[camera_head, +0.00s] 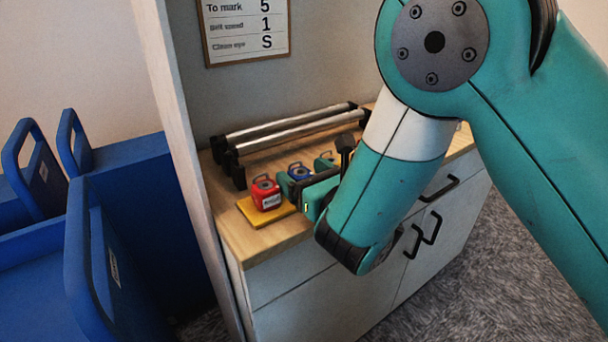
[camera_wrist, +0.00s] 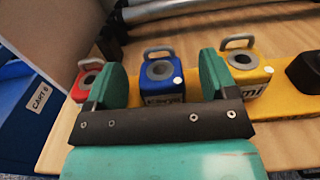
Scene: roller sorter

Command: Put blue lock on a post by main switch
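The blue lock (camera_wrist: 163,76), a blue block with a grey shackle and round grey top, stands on a yellow board between a red lock (camera_wrist: 88,80) and a yellow lock (camera_wrist: 245,72). In the head view the blue lock (camera_head: 299,172) is partly covered by my gripper. My gripper (camera_wrist: 162,80) is open, one green finger on each side of the blue lock, with gaps visible on both sides. The wrist view partly hides the lock's lower face. The red lock also shows in the head view (camera_head: 265,193). I cannot make out a main switch or its post.
The yellow board (camera_head: 250,211) lies on a wooden counter (camera_head: 262,240). Metal rollers (camera_head: 290,132) lie behind the locks. A black object (camera_wrist: 304,72) sits at the board's right. Blue carts (camera_head: 110,260) stand left of the cabinet's side panel.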

